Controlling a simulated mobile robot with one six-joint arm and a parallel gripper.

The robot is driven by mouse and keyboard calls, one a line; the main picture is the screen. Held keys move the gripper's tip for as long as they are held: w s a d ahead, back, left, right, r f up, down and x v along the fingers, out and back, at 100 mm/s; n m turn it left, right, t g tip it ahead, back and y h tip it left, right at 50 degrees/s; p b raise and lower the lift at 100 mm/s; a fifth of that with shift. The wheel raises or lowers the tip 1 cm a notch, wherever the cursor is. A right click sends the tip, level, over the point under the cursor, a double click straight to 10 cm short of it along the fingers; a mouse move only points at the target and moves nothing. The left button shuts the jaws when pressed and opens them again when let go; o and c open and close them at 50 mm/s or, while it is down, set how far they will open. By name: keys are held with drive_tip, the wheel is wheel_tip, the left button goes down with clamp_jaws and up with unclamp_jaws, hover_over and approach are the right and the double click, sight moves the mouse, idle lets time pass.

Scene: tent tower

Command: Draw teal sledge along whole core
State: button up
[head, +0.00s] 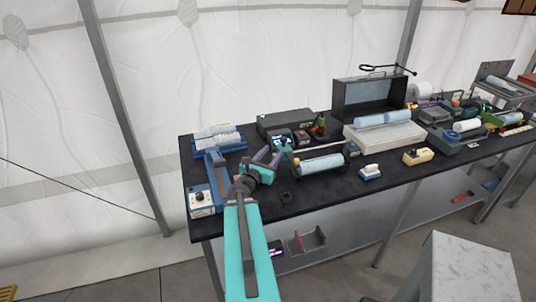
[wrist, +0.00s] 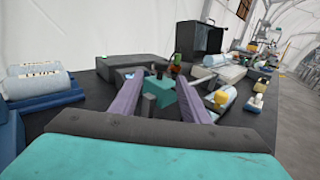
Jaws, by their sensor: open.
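The teal sledge (head: 285,153) stands at the left end of a pale blue core (head: 322,163), which lies level in a dark holder on the bench. In the wrist view the teal sledge (wrist: 160,91) is ahead of and between the purple fingers. My gripper (head: 268,156) is open and empty, just left of the sledge; its spread fingers also show in the wrist view (wrist: 160,98). I cannot tell whether either finger touches the sledge. The right finger hides part of the core's area in the wrist view.
A blue tray with pale cores (head: 218,137) is at the bench's back left. A blue-and-white device (head: 201,199) is at the front left. A white block (head: 370,172) and a cream block (head: 417,156) stand right of the core. A dark open box (head: 362,97) stands behind.

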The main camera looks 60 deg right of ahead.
drive_tip(key=shift+a+r+p, duration=0.2)
drive_tip(key=shift+p, duration=0.4)
drive_tip(key=shift+a+f+p, duration=0.15)
drive_tip(key=shift+a+p, duration=0.8)
drive_tip(key=shift+a, duration=0.4)
